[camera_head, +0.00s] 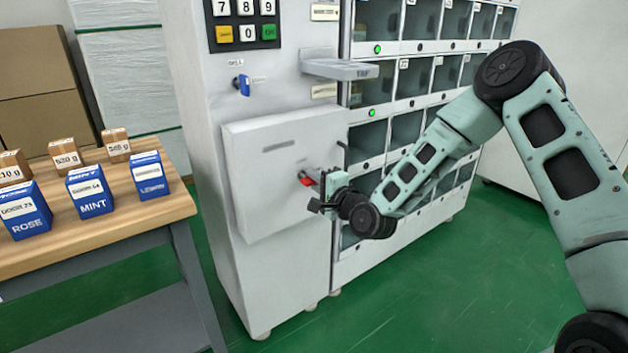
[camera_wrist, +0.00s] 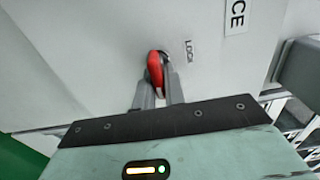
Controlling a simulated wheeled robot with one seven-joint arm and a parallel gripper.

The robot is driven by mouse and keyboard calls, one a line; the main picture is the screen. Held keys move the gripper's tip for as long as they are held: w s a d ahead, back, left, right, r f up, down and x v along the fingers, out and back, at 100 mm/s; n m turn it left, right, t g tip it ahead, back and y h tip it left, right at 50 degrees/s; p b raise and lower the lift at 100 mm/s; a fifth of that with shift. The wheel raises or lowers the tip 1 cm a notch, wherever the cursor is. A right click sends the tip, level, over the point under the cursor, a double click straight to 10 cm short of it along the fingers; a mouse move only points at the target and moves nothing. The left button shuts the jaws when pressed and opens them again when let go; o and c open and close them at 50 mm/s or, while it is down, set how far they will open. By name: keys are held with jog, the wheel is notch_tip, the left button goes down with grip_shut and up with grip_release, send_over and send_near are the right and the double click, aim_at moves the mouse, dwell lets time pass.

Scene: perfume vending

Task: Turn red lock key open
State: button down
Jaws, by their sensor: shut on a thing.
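In the wrist view the red key (camera_wrist: 155,66) sits near the "LOCK" label, close to upright with a slight tilt. My gripper (camera_head: 322,190) is at the key, and its two fingers (camera_wrist: 158,92) are shut on the key's lower part. The fingers hide part of the key and where it meets the panel.
A blue key (camera_head: 242,85) sits in the machine's front under the keypad (camera_head: 241,20). A grey ledge (camera_head: 350,69) juts out above my gripper. A wooden table (camera_head: 100,207) with blue perfume boxes (camera_head: 91,190) stands at the left. Green floor in front is clear.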

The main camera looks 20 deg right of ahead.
jog(key=c, duration=1.5)
grip_release()
jog(key=shift+p+v, duration=2)
jog(key=shift+v, duration=6.75)
